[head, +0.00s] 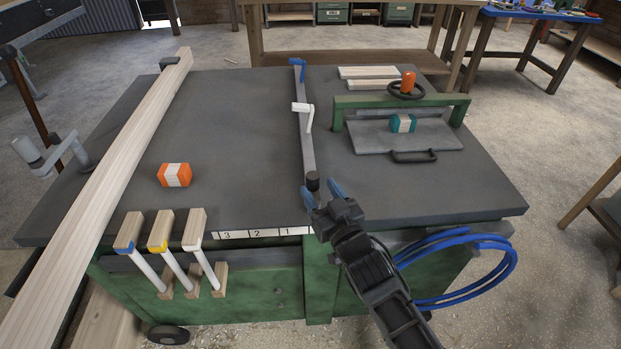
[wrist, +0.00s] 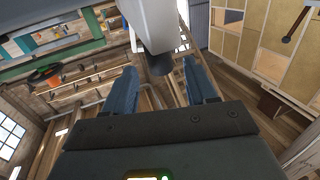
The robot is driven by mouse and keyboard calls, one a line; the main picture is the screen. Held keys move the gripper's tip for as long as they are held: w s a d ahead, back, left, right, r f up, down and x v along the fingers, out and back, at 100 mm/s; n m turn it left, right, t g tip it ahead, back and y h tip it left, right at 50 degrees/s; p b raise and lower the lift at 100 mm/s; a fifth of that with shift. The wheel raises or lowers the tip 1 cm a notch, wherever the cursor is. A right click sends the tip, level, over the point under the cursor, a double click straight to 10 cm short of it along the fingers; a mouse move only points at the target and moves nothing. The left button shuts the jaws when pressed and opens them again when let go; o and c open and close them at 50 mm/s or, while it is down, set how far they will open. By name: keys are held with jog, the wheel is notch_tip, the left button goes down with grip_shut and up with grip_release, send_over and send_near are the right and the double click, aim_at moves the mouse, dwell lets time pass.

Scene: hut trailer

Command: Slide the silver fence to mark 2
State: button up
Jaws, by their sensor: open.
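The silver fence (head: 306,148) runs from the back to the front of the dark table, with a blue end piece at the back. Mark 2 (head: 257,233) lies left of that on the white strip. My gripper (head: 322,193) is open at the knob, its blue fingers not closed on it. In the wrist view, the knob (wrist: 158,63) and fence end (wrist: 150,20) show between the spread fingers (wrist: 161,88).
An orange-and-white block (head: 174,175) lies left of the fence on clear tabletop. A long plank (head: 105,175) lies along the left side. Several handles (head: 160,232) stick out at the front left. A green frame (head: 400,100) with a grey plate stands to the right.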

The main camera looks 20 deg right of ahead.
aim_at(316, 184)
jog(key=shift+w+b, duration=0.65)
jog(key=shift+w, duration=1.7)
grip_shut()
